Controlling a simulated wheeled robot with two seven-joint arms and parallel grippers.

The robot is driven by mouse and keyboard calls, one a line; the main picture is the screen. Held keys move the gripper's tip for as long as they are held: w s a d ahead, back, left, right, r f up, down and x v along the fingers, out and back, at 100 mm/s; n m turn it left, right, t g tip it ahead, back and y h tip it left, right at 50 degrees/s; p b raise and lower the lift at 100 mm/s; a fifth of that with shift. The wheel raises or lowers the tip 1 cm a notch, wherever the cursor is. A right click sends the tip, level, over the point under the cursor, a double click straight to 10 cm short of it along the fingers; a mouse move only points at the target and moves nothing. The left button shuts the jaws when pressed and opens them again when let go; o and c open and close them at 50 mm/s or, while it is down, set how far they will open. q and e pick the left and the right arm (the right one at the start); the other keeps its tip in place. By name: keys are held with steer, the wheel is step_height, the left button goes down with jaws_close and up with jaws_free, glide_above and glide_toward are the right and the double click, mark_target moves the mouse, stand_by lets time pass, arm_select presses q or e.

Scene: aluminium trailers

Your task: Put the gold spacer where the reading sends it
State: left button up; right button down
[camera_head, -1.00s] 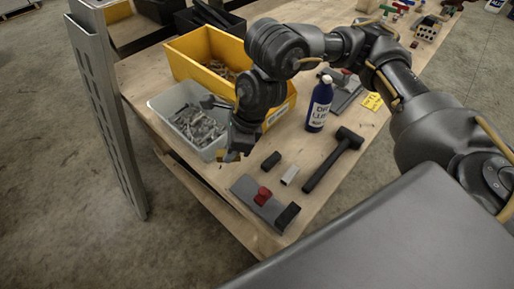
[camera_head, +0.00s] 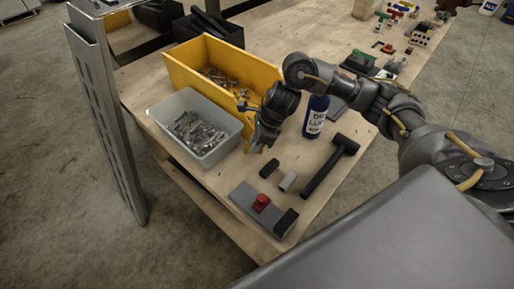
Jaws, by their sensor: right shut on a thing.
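My right gripper (camera_head: 253,147) hangs low over the wooden bench, just right of the grey bin, with its fingers pointing down. Its fingers are small and dark here; the gold spacer is not clear now, though a small gold piece showed at the fingertips in the earlier view. A grey device with a red knob (camera_head: 261,203) and a black end block (camera_head: 286,222) lies at the near bench corner. Any reading on it is too small to make out. My left gripper is out of view.
A grey bin (camera_head: 158,118) and a yellow bin (camera_head: 181,72) hold metal parts. A black block (camera_head: 269,168), a pale block (camera_head: 287,181), a black hammer (camera_head: 322,177) and a blue bottle (camera_head: 315,118) stand or lie right of the gripper. The wooden bench (camera_head: 310,207) is bare near the hammer.

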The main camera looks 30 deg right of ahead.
steer(key=shift+w+d+f, duration=0.1)
steer(key=shift+d+f, duration=0.2)
steer(key=shift+f, duration=0.1)
step_height(320, 180, down, 3)
steer(key=shift+r+p, duration=0.15)
steer(key=shift+p, duration=0.4)
steer(key=shift+d+f, duration=0.1)
steer(key=shift+f, duration=0.1)
steer(key=shift+f, duration=0.15)
steer(key=c, duration=1.2)
jaws_free()
steer(key=shift+w, duration=0.1)
steer(key=shift+c, duration=0.2)
